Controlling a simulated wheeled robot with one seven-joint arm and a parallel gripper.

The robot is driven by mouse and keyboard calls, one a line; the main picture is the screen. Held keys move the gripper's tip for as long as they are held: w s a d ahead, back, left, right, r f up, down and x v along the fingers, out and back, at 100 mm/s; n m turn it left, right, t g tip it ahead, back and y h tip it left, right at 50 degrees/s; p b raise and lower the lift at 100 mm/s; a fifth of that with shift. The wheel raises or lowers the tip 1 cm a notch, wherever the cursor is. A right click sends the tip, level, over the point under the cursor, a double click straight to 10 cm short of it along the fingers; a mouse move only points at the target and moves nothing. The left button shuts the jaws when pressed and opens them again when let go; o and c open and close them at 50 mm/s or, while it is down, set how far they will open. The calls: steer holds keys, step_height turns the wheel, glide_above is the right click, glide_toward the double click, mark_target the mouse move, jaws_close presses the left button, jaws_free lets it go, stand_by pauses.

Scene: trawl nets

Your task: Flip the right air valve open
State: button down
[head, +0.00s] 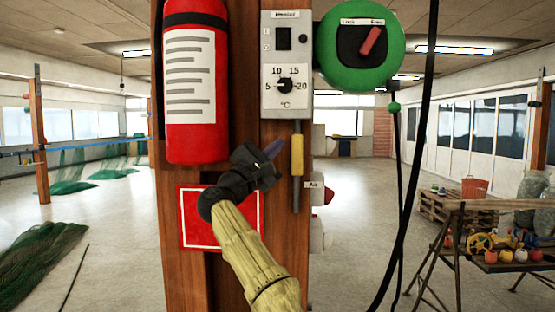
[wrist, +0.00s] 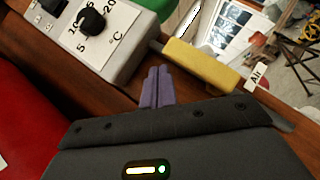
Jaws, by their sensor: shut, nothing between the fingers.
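My gripper (head: 273,149) is in front of the wooden post, its two purple fingers (wrist: 157,86) shut together and empty. A yellow bar (head: 297,155), like a lever handle, hangs upright on a grey strip below the grey control box. It also shows in the wrist view (wrist: 201,66), just beyond and right of my fingertips, apart from them. A small white tag marked Air (head: 314,185) sits below it at the post's right edge, beside a red part (head: 328,194). The tag also shows in the wrist view (wrist: 258,75). Which part is the right air valve is not clear.
A fire extinguisher (head: 195,85) hangs close at left above a red panel (head: 190,235). The grey box with a temperature dial (head: 286,86) and a green round switch (head: 332,65) are above. A black cable (head: 416,150) hangs at right. A cluttered table (head: 500,206) stands farther right.

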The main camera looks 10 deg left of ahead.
steer(key=b+v, duration=1.1)
steer(key=v, duration=0.4)
steer(key=shift+f, duration=0.15)
steer(key=shift+s+a, duration=0.1)
steer(key=shift+s, duration=0.05)
